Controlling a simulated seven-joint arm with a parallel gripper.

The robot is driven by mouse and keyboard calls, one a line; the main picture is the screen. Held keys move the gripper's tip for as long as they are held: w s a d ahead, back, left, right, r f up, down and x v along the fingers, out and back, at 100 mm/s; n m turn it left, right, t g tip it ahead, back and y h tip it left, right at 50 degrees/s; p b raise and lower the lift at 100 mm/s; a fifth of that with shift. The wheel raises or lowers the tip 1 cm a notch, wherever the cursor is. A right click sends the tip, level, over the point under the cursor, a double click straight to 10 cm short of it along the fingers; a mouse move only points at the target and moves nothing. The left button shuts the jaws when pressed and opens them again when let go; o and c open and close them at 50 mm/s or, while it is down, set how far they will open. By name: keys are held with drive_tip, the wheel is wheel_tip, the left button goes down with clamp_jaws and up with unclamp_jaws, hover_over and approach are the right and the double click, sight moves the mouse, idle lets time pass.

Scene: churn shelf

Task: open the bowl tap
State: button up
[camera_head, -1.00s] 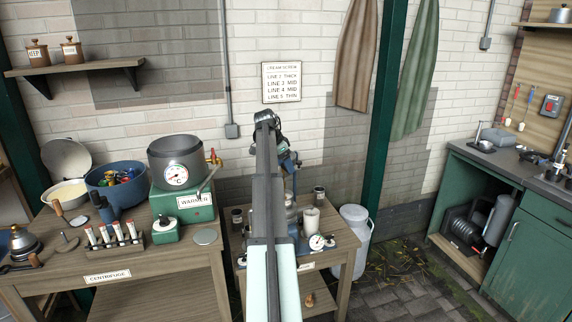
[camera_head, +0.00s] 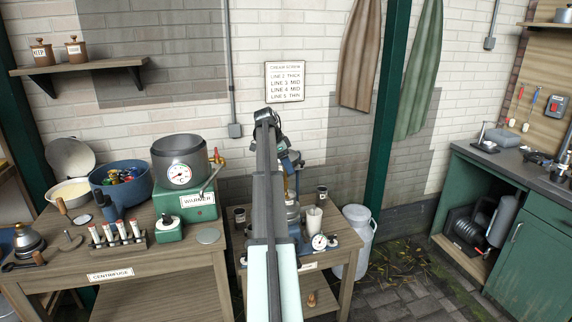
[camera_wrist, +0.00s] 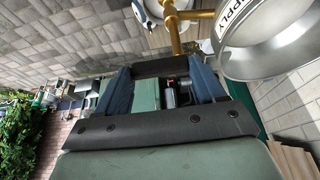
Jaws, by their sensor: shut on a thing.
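My gripper (camera_head: 291,160) is above the small wooden table in the head view, partly hidden behind my own arm. In the wrist view its blue fingers run in to dark tips (camera_wrist: 168,68), which are shut at the end of a brass pipe (camera_wrist: 176,28). I take this to be the bowl tap; its held part is hidden by the tips. A shiny metal bowl (camera_wrist: 272,48) with a partly readable label is just right of the pipe. My arm hides most of the machine under the gripper in the head view.
A white cup (camera_head: 313,219), a dial gauge (camera_head: 319,242) and dark jars crowd the small table (camera_head: 346,240). The warmer (camera_head: 184,205) and its pot (camera_head: 180,158) stand on the left bench. A green post (camera_head: 385,140) and a milk can (camera_head: 359,230) are to the right.

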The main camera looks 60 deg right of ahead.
drive_tip(key=o, duration=1)
drive_tip(key=shift+o, duration=0.2)
drive_tip(key=shift+r, duration=0.1)
drive_tip(key=v, duration=1.3)
drive_tip(key=shift+a+r, duration=0.2)
drive_tip(key=shift+r, duration=0.05)
drive_tip(key=shift+w, duration=0.1)
